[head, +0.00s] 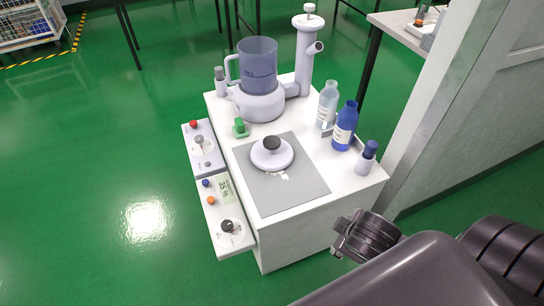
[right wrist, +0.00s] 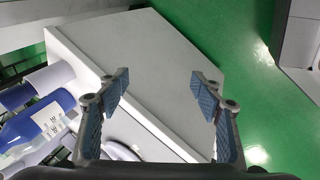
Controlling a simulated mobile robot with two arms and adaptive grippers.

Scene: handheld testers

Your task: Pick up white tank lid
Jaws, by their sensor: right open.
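The white tank lid (head: 259,160), a round disc with a dark knob, lies on the grey mat (head: 305,190) on top of the white tester cart. My right gripper (head: 345,235) is beyond the cart's front right edge, apart from the lid and to its lower right. In the right wrist view its two blue-padded fingers (right wrist: 165,92) are spread wide with nothing between them. A pale rounded edge shows low behind the left finger there; I cannot tell if it is the lid. My left gripper is not in view.
A tank with a clear blue cylinder (head: 257,68) stands at the cart's back. A clear bottle (head: 327,105), a blue bottle (head: 344,128) and a small blue-capped container (head: 367,158) line the right edge. Control panels (head: 215,215) are on the left. A pale wall stands at right.

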